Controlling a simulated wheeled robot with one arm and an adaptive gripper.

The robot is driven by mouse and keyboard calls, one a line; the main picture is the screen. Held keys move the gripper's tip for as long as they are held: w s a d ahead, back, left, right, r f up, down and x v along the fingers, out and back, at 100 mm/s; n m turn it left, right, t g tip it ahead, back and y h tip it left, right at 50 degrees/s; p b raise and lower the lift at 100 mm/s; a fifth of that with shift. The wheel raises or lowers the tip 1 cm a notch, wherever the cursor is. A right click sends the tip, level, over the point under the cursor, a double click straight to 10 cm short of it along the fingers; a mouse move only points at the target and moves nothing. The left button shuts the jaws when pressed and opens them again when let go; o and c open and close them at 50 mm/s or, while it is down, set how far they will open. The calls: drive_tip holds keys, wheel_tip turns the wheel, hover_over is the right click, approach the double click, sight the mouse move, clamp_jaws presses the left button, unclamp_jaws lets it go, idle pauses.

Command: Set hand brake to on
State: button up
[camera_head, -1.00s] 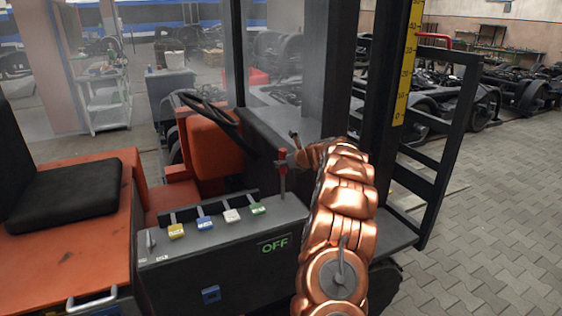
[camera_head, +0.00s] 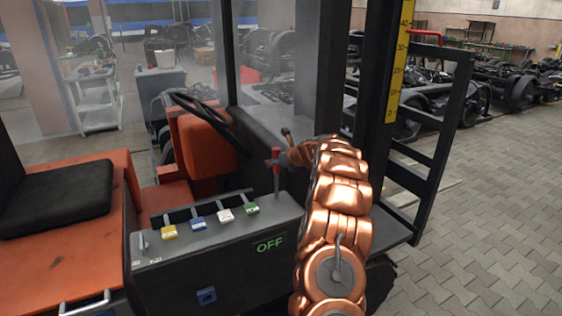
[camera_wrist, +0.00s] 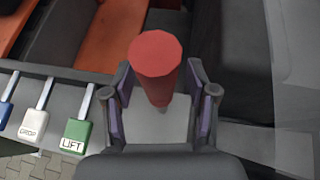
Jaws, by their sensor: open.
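The hand brake lever (camera_head: 276,178) has a red grip and stands upright on the grey side console of the forklift. The console shows a green "OFF" label (camera_head: 270,245). My gripper (camera_head: 284,156) is at the lever's top. In the wrist view, the red grip (camera_wrist: 156,62) rises between the two fingers of my gripper (camera_wrist: 162,98). The fingers are open, one on each side of the grip, with visible gaps. The lever's lower end is hidden in the wrist view.
Several small levers with yellow, blue, white and green tags (camera_head: 252,208) line the console left of the brake. The steering wheel (camera_head: 200,108) and orange column are behind. A black mast post (camera_head: 318,80) stands close to my arm.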

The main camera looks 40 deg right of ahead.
drive_tip(key=shift+s, duration=0.1)
drive_tip(key=v, duration=1.2)
idle(0.6)
